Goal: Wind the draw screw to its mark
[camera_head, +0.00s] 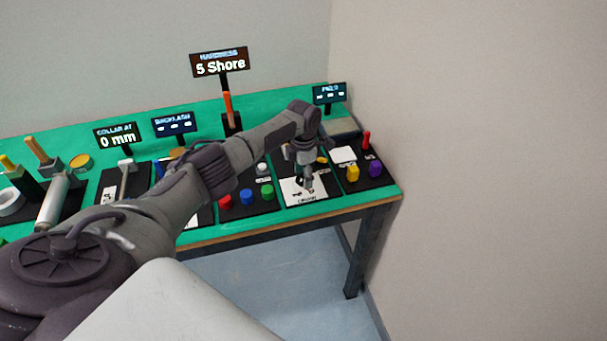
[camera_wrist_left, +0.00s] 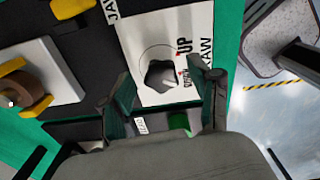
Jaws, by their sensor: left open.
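The draw screw's dark, lobed knob (camera_wrist_left: 160,77) stands on a white plate in the left wrist view, with a thin circle around it. In the head view my left gripper (camera_head: 305,180) hangs over the white plate (camera_head: 318,195) and hides most of the knob. My right gripper is not in view.
Red, blue and green knobs (camera_head: 246,196) stand left of the plate. A sign reading "5 Shore" (camera_head: 220,66) rises behind. The green table (camera_head: 385,197) ends just in front.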

